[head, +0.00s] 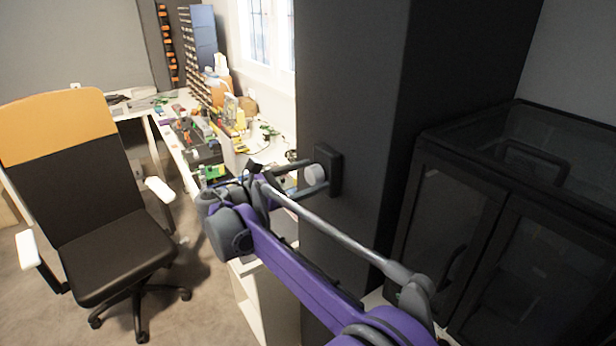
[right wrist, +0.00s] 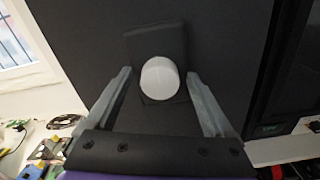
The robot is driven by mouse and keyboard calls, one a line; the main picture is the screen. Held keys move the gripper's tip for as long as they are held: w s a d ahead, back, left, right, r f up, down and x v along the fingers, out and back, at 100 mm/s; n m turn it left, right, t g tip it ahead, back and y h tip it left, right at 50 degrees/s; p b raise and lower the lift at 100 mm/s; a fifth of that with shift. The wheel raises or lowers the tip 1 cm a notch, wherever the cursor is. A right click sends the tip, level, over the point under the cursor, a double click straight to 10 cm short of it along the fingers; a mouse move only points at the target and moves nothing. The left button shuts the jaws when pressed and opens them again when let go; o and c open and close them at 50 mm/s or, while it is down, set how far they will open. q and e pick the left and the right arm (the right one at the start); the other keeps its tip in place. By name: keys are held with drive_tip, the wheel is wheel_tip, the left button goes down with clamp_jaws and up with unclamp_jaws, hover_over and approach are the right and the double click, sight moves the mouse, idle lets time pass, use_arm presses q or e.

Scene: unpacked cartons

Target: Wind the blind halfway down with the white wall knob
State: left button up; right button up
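The white wall knob (head: 315,174) sticks out from a dark mounting plate (head: 334,170) on the dark pillar. It also shows in the right wrist view (right wrist: 160,78) as a round white end. My right gripper (head: 309,176) reaches toward the knob, its two fingers apart. In the right wrist view its fingers (right wrist: 161,90) stand on either side of the knob, with visible gaps. The window (head: 266,32) is at the top, cut off by the frame; no blind can be made out. My left gripper is not in view.
A dark glass-fronted cabinet (head: 508,225) stands right of the pillar (head: 345,85), close to my right arm. A cluttered white desk (head: 270,150) lies behind the gripper. An orange and black office chair (head: 105,220) stands on the floor at left.

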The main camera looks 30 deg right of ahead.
drive_tip(key=c, duration=1.3)
